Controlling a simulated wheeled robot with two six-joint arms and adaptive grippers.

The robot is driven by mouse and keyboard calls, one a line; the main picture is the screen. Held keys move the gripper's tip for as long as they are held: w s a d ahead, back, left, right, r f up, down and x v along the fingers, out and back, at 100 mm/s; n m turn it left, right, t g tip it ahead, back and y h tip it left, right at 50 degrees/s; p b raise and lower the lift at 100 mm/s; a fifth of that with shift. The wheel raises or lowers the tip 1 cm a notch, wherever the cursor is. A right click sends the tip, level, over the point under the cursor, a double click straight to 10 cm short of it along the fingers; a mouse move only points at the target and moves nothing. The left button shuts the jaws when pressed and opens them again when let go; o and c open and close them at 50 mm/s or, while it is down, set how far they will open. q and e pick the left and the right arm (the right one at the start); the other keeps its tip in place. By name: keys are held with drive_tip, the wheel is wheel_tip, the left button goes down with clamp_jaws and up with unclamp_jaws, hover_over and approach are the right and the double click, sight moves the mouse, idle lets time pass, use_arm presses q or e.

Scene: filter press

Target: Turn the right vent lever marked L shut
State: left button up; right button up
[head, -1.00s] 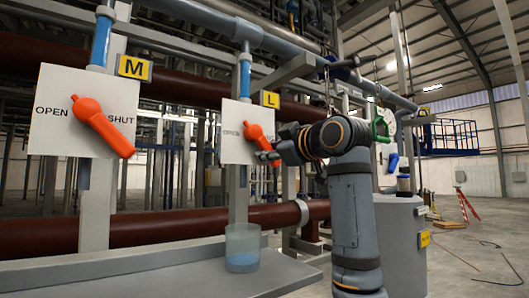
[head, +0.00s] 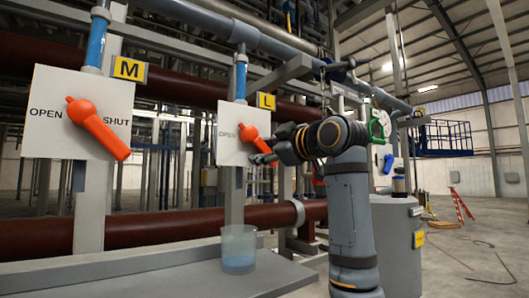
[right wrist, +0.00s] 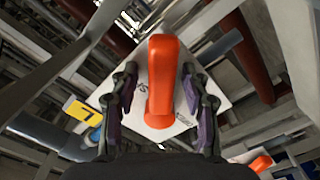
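The orange lever marked L (head: 258,140) sits on a white plate (head: 229,149) under a yellow L label (head: 266,101). It slants down to the right; its lower end is partly hidden by my gripper. The L lever (right wrist: 163,85) fills the middle of the right wrist view. My right gripper (head: 264,158) is at the lever. In the right wrist view its two dark fingers stand open, one on each side of the lever, with gaps visible on both sides. My left gripper is not in view.
Pipes and posts crowd behind. A grey drum (head: 397,235) stands at right.

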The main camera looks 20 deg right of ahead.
drive_tip(key=v, duration=1.2)
idle(0.3)
